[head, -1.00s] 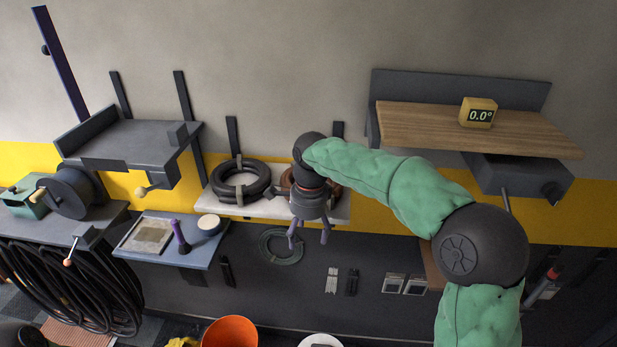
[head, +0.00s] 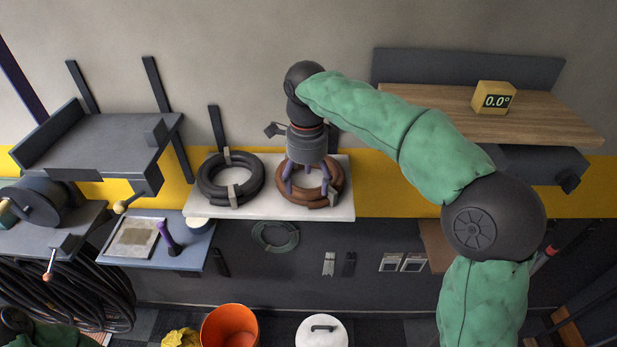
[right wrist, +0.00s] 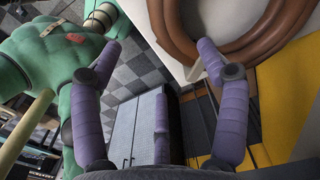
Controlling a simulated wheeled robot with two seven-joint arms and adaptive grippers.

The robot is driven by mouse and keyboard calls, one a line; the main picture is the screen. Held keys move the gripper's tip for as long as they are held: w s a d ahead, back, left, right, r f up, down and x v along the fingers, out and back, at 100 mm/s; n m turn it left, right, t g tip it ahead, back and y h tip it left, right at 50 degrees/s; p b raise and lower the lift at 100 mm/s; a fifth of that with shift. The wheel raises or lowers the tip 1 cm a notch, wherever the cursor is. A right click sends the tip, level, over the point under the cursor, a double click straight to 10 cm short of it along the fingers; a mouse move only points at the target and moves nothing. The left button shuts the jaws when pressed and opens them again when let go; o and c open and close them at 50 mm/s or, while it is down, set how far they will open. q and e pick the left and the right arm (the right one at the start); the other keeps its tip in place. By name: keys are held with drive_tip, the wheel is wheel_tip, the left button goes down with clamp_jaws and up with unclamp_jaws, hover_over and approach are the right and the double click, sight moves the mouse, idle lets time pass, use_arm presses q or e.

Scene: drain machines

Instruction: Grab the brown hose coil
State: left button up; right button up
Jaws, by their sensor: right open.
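The brown hose coil (head: 338,181) lies on the right half of the white wall shelf (head: 268,208). Its far part is hidden behind my right gripper (head: 307,188). The right gripper is open and empty, pointing down over the coil, with its purple fingers in front of the coil's opening and ring. In the right wrist view, the brown hose coil (right wrist: 232,42) fills the upper right, and one finger of the right gripper (right wrist: 163,60) overlaps its edge. I cannot tell whether that finger touches it. My left gripper is not in view.
A black hose coil (head: 205,190) lies beside the brown one on the shelf's left half. A wooden shelf with a yellow 0.0° gauge (head: 493,98) is at the right. A green coil (head: 275,236) hangs below. An orange bucket (head: 230,328) stands on the floor.

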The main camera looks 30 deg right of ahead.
sight(308, 194)
drive_tip(key=shift+w+f, duration=0.25)
drive_tip(key=shift+f, duration=0.55)
drive_tip(key=shift+d+f, duration=0.15)
drive_tip(key=shift+f, duration=1.15)
drive_tip(key=shift+d+f, duration=0.1)
drive_tip(key=shift+f, duration=1.2)
drive_tip(key=shift+c, duration=0.3)
drive_tip(key=shift+r, duration=0.1)
clamp_jaws()
